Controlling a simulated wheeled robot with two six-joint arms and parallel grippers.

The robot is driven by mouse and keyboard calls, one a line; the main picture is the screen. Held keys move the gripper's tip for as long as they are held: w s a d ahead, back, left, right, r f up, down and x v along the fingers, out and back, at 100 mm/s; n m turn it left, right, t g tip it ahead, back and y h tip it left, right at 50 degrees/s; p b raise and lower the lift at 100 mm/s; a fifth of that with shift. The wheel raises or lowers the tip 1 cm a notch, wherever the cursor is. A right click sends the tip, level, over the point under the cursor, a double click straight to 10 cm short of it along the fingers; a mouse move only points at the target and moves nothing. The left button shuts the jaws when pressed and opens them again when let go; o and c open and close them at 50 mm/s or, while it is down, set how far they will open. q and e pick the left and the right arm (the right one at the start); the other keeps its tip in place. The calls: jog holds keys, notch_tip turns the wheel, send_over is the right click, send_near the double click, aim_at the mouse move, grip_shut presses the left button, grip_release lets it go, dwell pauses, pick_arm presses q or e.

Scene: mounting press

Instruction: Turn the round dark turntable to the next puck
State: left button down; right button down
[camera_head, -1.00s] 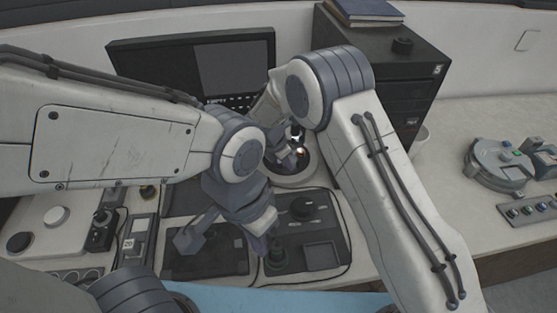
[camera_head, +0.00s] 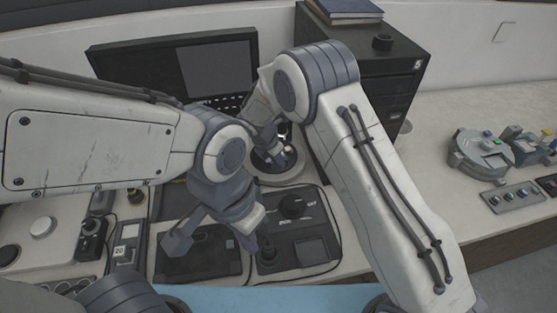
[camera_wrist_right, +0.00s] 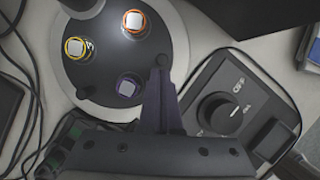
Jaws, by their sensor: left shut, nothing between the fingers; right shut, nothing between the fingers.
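The round dark turntable (camera_head: 262,162) stands on a pale round base behind the control panels, partly covered by my right gripper (camera_head: 278,152). In the right wrist view the turntable (camera_wrist_right: 108,65) carries three pucks, ringed orange (camera_wrist_right: 135,21), yellow (camera_wrist_right: 76,47) and purple (camera_wrist_right: 129,88). Small black pegs stand at its rim, one at the lower left (camera_wrist_right: 82,92). My right gripper (camera_wrist_right: 158,76) is shut and reaches over the turntable's right edge, beside the purple-ringed puck, close to another peg (camera_wrist_right: 163,58). Contact cannot be told. My left gripper (camera_head: 248,240) is shut above the front panels.
A panel with a black dial (camera_wrist_right: 219,110) lies right of the turntable in the wrist view; the dial also shows in the head view (camera_head: 292,206). A joystick (camera_head: 266,250) stands near my left gripper. A monitor (camera_head: 175,75) and a dark cabinet (camera_head: 400,65) stand behind.

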aim_at(293, 158)
jog(key=shift+w+d+n, duration=0.1)
jog(key=shift+d+n, duration=0.2)
jog(key=shift+n, duration=0.2)
jog(key=shift+w+d+r+n+t+y+p, duration=0.1)
jog(key=shift+w+d+n+t+y+p, duration=0.15)
jog(key=shift+d+n+p, duration=0.4)
jog(key=shift+w+d+n+t+y+p, duration=0.15)
jog(key=shift+w+d+n+y+p, duration=0.1)
jog(key=shift+n+p, duration=0.35)
jog(key=shift+w+d+n+t+y+p, duration=0.1)
jog(key=shift+d+n+y+p, duration=0.1)
jog(key=shift+n+p, duration=0.35)
jog(key=shift+w+d+n+y+p, duration=0.25)
jog(key=shift+w+d+n+p, duration=0.05)
jog(key=shift+n+p, duration=0.4)
jog(key=shift+w+d+n+y+p, duration=0.3)
jog(key=shift+n+p, duration=0.25)
jog(key=shift+n, duration=0.25)
jog(key=shift+w+d+p, duration=0.1)
jog(key=shift+w+p, duration=0.2)
jog(key=shift+p, duration=0.3)
jog(key=shift+w+d, duration=0.1)
jog(key=shift+w, duration=0.05)
